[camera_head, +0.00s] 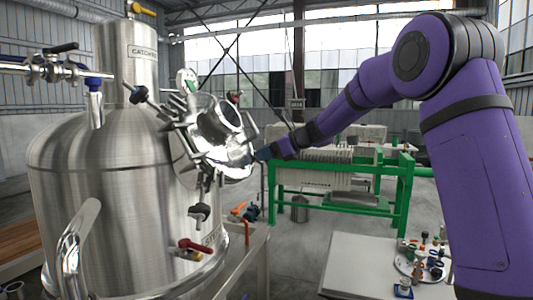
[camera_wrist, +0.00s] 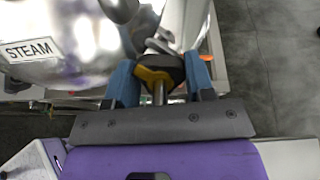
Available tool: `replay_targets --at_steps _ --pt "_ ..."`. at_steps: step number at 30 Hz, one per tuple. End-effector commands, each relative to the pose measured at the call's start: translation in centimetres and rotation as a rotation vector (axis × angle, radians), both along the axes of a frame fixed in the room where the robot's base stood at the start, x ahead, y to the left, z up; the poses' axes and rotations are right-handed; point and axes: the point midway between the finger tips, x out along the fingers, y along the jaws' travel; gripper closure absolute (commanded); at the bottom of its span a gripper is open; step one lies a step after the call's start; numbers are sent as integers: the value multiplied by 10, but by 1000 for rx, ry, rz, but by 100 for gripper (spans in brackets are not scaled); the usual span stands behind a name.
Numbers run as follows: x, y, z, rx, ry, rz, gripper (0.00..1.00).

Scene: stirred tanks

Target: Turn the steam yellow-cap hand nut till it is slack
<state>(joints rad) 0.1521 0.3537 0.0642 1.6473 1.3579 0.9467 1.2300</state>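The steam hand nut (camera_wrist: 158,66) is a dark knob with a yellow cap on a metal stem. In the wrist view it sits between the two blue fingers of my gripper (camera_wrist: 160,82), with no clear gap on either side. The STEAM label (camera_wrist: 28,50) is on the shiny metal to its left. In the head view my gripper (camera_head: 263,155) is at the right side of the tank's tilted manway fitting (camera_head: 222,130). The nut cannot be made out there.
The large steel tank (camera_head: 100,190) fills the left, with a red-handled valve (camera_head: 195,246) and a black knob (camera_head: 199,213) below the fitting. A green-framed filter press (camera_head: 340,175) stands behind. A white table (camera_head: 355,262) with small parts is at lower right. Grey floor lies between.

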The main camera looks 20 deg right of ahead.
Motion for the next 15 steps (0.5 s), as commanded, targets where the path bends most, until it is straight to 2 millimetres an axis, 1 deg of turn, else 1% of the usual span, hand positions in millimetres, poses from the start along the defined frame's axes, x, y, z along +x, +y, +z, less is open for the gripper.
replay_targets --at_steps 1,2,9,15 --pt "0 0 0 0 0 0 69" --pt "0 0 0 0 0 0 75" --pt "0 0 0 -7 -9 7 74" --pt "0 -1 0 -42 -57 43 74"
